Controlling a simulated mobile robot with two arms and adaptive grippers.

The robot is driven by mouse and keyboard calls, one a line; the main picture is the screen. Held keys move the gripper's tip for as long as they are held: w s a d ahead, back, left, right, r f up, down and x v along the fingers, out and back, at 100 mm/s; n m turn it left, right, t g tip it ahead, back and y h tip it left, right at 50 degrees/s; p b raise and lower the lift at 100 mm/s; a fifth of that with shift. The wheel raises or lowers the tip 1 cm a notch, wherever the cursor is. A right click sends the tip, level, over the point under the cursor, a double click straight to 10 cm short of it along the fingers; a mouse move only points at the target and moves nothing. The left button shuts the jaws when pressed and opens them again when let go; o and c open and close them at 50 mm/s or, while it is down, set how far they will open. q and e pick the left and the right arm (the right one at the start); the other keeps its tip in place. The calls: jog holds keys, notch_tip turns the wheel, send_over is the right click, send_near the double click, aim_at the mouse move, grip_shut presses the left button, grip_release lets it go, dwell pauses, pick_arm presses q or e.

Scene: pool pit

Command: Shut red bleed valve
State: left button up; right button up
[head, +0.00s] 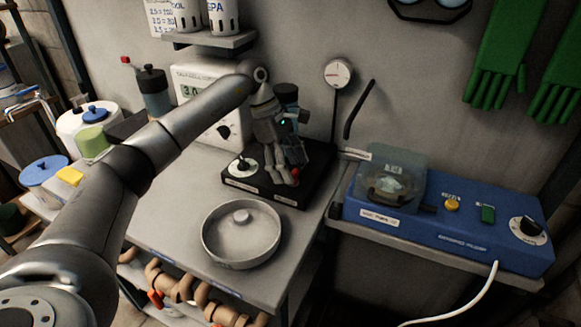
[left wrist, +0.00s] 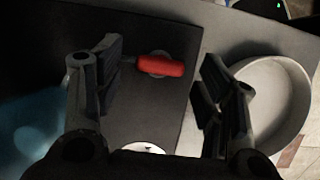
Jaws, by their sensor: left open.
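The red bleed valve has a short red handle (left wrist: 160,65) that lies across the black base in the left wrist view. In the head view a bit of red (head: 295,173) shows at the base's front edge, mostly hidden by my gripper. My left gripper (head: 286,165) points down over the black base (head: 262,185). In the left wrist view its fingers (left wrist: 160,92) are apart, one on each side of the handle, with nothing held. Whether the fingers touch the handle cannot be told. My right gripper is not in view.
A round metal pan (head: 241,234) stands on the bench in front of the base. A white box with a display (head: 205,90) is behind my arm. A blue unit with a clear lid (head: 450,222) is at right. Orange-handled pipes (head: 156,298) run below the bench.

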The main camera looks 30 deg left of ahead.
pick_arm(q)
jog(key=v, duration=1.1)
jog(key=shift+r, duration=0.2)
